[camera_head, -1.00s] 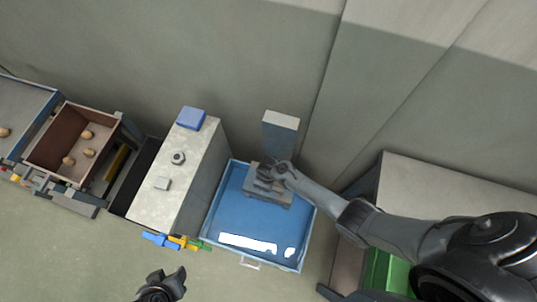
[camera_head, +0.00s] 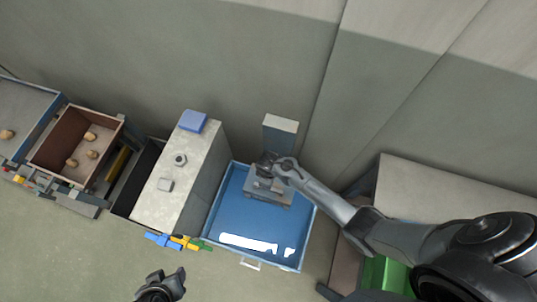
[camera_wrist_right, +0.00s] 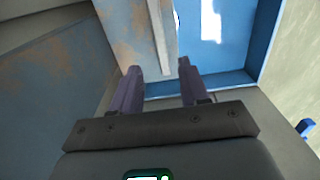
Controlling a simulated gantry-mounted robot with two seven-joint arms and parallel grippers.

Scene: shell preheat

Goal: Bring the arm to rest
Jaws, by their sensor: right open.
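My right arm reaches in from the right in the head view. Its gripper (camera_head: 266,170) is over the grey stand at the back of the blue tray (camera_head: 236,222). In the right wrist view the two fingers of my right gripper (camera_wrist_right: 158,80) are apart with nothing held between them. Part of the blue tray (camera_wrist_right: 262,35) shows beyond them. My left gripper (camera_head: 165,284) is at the bottom edge of the head view, low and away from the furniture; its finger gap is unclear.
A grey upright block (camera_head: 281,128) stands behind the gripper. Left of the tray is a pale cabinet (camera_head: 190,165) with a blue block (camera_head: 193,121) and a nut-like part (camera_head: 180,159) on top. A brown bin (camera_head: 68,128) holds several tan lumps. A pale-topped bench (camera_head: 450,185) stands right.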

